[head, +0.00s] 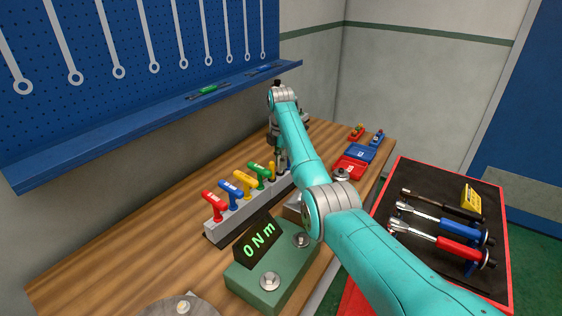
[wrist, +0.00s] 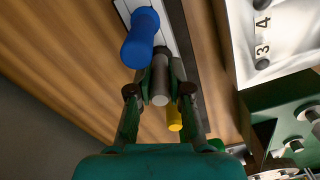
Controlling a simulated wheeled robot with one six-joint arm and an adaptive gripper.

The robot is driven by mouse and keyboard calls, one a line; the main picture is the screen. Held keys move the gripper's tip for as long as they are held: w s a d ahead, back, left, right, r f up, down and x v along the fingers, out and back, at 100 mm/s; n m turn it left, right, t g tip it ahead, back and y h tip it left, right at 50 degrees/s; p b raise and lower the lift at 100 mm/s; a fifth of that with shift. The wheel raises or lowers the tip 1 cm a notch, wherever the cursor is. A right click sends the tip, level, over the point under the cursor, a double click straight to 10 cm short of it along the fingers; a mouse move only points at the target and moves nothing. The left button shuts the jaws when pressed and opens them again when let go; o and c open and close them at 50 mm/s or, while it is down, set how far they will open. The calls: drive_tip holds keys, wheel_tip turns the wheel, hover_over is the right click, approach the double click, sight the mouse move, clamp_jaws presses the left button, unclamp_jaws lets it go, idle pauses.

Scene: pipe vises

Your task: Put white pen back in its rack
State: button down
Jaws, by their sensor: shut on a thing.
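My gripper (head: 281,163) is at the far end of the grey tool rack (head: 222,232), partly behind my arm. In the wrist view its two green fingers (wrist: 160,92) are shut on a dark grey cylindrical handle (wrist: 160,80) with a paler end. The handle is over or in the rack, between a blue handle (wrist: 140,40) and a yellow one (wrist: 175,117); I cannot tell whether it is lifted. I cannot make out a white pen. A green pen (head: 208,89) and a blue pen (head: 262,70) lie on the blue wall shelf (head: 130,125).
Coloured T-handles, including a red one (head: 213,204), stand in the rack. A green torque tester (head: 268,268) is in front. Red and blue trays (head: 350,167) lie at the back right. A dark-topped red cart (head: 405,173) with ratchets is on the right. The bench's left side is clear.

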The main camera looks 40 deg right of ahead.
drive_tip(key=c, duration=1)
unclamp_jaws()
drive_tip(key=shift+r, duration=3.7)
